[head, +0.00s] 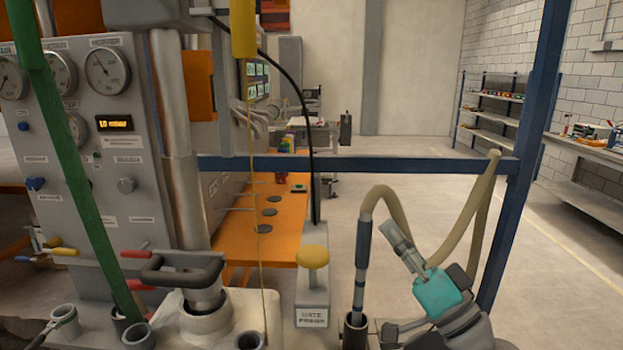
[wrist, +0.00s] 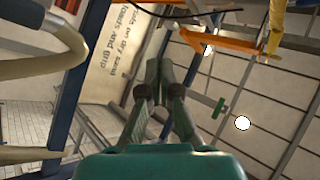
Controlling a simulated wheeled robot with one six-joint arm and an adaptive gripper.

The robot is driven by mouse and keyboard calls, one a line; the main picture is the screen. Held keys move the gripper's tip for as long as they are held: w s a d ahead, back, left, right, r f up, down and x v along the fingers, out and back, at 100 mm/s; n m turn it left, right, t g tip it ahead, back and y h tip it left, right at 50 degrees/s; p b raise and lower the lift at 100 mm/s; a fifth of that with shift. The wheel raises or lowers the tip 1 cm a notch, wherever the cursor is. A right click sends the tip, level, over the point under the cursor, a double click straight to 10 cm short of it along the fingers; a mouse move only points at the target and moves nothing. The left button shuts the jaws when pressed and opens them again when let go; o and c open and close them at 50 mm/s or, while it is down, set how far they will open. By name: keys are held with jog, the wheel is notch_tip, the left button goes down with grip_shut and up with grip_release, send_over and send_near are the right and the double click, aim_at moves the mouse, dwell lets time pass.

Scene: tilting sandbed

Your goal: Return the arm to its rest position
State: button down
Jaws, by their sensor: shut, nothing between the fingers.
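My gripper (head: 391,228) is at the lower right of the head view, with grey fingers pointing up and to the left from a teal body. In the wrist view my gripper (wrist: 157,70) points toward the ceiling, its fingertips together with nothing between them. It is apart from the beige hose (head: 397,205), which arches just behind it and to its left. Most of my arm is below the edge of the head view.
A blue frame post (head: 530,140) and crossbar (head: 400,165) stand behind my gripper. A yellow gate primer knob (head: 313,257) and a gauge panel (head: 100,150) are to the left. An orange bench (head: 262,232) lies beyond. Open floor (head: 425,200) shows behind the crossbar.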

jog(key=s+d+f+m+h, duration=0.2)
jog(key=s+f+h, duration=0.25)
jog(key=f, duration=0.55)
jog(key=s+d+f+m+h, duration=0.15)
jog(key=s+f+h, duration=0.3)
jog(key=f, duration=0.65)
jog(key=s+d+f+m+h, duration=0.15)
jog(key=s+f+h, duration=0.3)
jog(key=f, duration=0.55)
jog(key=s+f+n+g, duration=0.2)
jog(key=s+f, duration=0.1)
jog(key=s, duration=1.2)
jog(key=s+f+n+g+h, duration=0.1)
jog(key=s+f+n+g, duration=0.1)
jog(key=s, duration=1.2)
notch_tip(320, 180, down, 2)
jog(key=shift+s+d+n+g, duration=0.3)
jog(key=shift+s+d+n, duration=0.1)
jog(key=shift+n, duration=0.3)
